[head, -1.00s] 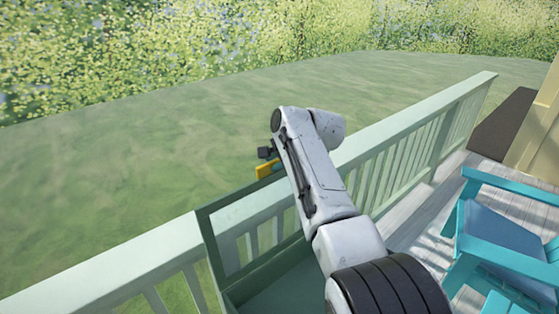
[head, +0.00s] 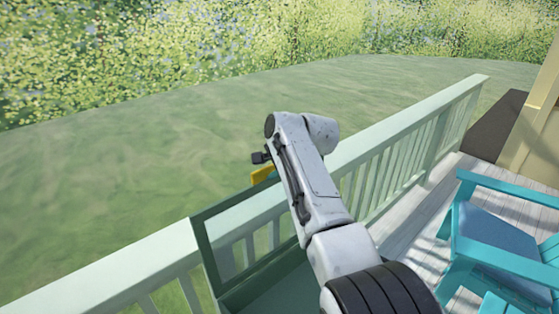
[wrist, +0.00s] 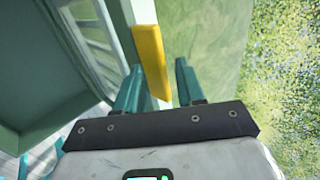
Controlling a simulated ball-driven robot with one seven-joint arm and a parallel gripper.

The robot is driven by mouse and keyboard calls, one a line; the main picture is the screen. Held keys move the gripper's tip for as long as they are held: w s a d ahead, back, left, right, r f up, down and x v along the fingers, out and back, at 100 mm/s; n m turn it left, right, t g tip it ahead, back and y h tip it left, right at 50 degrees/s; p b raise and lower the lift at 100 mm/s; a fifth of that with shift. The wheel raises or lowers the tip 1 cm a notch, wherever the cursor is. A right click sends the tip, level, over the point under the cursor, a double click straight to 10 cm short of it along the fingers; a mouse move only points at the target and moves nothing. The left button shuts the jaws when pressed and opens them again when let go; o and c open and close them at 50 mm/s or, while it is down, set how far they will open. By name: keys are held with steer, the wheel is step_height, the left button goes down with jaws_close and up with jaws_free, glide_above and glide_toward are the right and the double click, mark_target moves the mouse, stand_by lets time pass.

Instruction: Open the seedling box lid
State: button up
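The seedling box (head: 262,299) is dark green and sits low against the railing, partly cut off by the frame. Its lid (head: 201,243), a dark green frame with a see-through pane, stands raised and steeply tilted. A yellow handle (head: 263,174) is at the lid's upper edge, partly behind my arm. In the wrist view the yellow handle (wrist: 150,60) reaches between the two teal fingers of my gripper (wrist: 160,92). The fingers are apart, with a narrow gap at the right finger. Contact with the left finger is unclear.
A pale green railing (head: 405,140) runs behind the box, with open grass (head: 130,170) beyond. A turquoise chair (head: 505,235) stands on the deck (head: 400,235) at right. The air above the grass left of my arm is clear.

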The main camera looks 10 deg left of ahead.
steer(key=v, duration=1)
steer(key=shift+b, duration=0.45)
steer(key=shift+s+d+r, duration=0.1)
steer(key=shift+r, duration=0.05)
steer(key=s+d+f+n+h, duration=0.1)
steer(key=s+d+f, duration=0.4)
steer(key=d+f, duration=0.3)
steer(key=s+d+f+n+g+h, duration=0.15)
steer(key=s+d+f, duration=0.25)
steer(key=d+f, duration=0.4)
steer(key=s+d+f+h, duration=0.2)
steer(key=s+d+f, duration=0.35)
steer(key=f, duration=0.45)
steer(key=s+d+f+n+h, duration=0.1)
steer(key=s+d+f, duration=0.35)
steer(key=s, duration=0.35)
steer(key=s+d+f+n, duration=0.1)
steer(key=s+d+f, duration=0.2)
steer(key=s+d, duration=0.35)
steer(key=s+d+n+g+h, duration=0.1)
steer(key=s+d, duration=0.2)
steer(key=s, duration=0.7)
steer(key=s+d+n+g+h, duration=0.1)
steer(key=s+d, duration=0.2)
steer(key=s, duration=0.7)
steer(key=shift+f+g, duration=0.2)
steer(key=shift+g, duration=0.15)
